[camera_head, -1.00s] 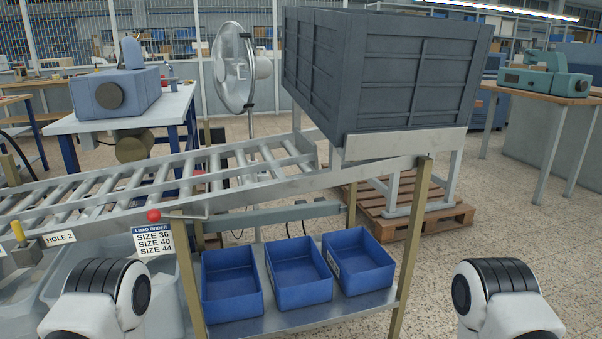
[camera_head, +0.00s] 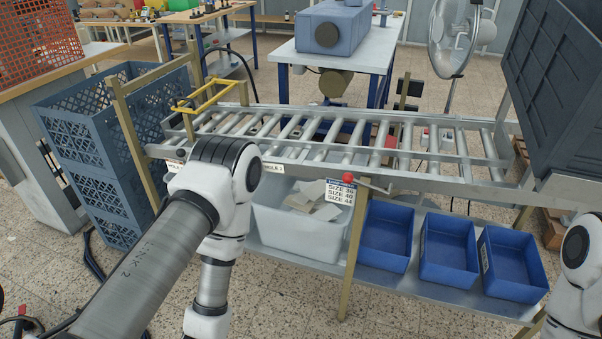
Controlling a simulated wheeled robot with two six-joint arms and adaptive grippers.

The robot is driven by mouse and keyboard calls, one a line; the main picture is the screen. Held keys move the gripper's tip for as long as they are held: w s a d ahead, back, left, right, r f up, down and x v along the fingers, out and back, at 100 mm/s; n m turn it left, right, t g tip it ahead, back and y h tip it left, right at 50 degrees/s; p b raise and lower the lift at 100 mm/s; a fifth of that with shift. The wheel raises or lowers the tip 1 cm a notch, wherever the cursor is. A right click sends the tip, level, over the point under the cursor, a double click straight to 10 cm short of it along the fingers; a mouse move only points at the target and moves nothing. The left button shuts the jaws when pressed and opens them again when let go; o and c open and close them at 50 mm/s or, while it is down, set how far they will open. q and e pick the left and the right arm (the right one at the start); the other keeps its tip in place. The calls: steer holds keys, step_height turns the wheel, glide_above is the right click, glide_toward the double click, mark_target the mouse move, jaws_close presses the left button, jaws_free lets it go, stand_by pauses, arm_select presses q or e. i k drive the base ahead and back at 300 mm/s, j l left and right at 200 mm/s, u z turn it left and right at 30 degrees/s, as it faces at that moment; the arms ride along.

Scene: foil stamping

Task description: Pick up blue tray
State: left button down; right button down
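Three empty, open blue trays stand side by side on the low metal shelf under the roller conveyor: a left one (camera_head: 385,257), a middle one (camera_head: 447,274) and a right one (camera_head: 513,290). The left tray is next to a post and a white bin. My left arm crosses the lower left of the view, with its lower link pointing down to the bottom edge. Part of my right arm shows at the right edge. Neither gripper is in view, and neither visible arm part touches a tray.
The roller conveyor (camera_head: 320,155) runs above the shelf. A white bin (camera_head: 300,235) with pale pieces stands left of the trays. Slatted blue crates (camera_head: 90,185) are stacked at far left. A large dark crate (camera_head: 565,110) sits at upper right. Floor in front is clear.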

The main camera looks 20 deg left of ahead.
mark_target(512, 268)
steer(key=u, duration=0.35)
steer(key=l+u, duration=0.2)
steer(key=l, duration=0.3)
steer(key=l+u, duration=0.15)
steer(key=l, duration=0.35)
steer(key=k+l+u, duration=0.2)
steer(key=l, duration=0.3)
steer(key=l+u, duration=0.15)
steer(key=l, duration=0.35)
steer(key=k+l+u, duration=0.2)
steer(key=l, duration=0.25)
steer(key=l+u, duration=0.15)
steer(key=l, duration=0.35)
steer(key=k+l+u, duration=0.2)
steer(key=l, duration=0.2)
steer(key=k+l+u, duration=0.15)
steer(key=l, duration=0.25)
steer(key=k+l+u, duration=0.2)
steer(key=l, duration=0.3)
steer(key=k+l+u, duration=0.2)
steer(key=l, duration=0.3)
steer(key=k+l+u, duration=0.15)
steer(key=k+l, duration=0.2)
steer(key=l+u, duration=0.1)
steer(key=l, duration=1.1)
steer(key=k+l+u, duration=0.1)
steer(key=l, duration=1.1)
steer(key=k, duration=1)
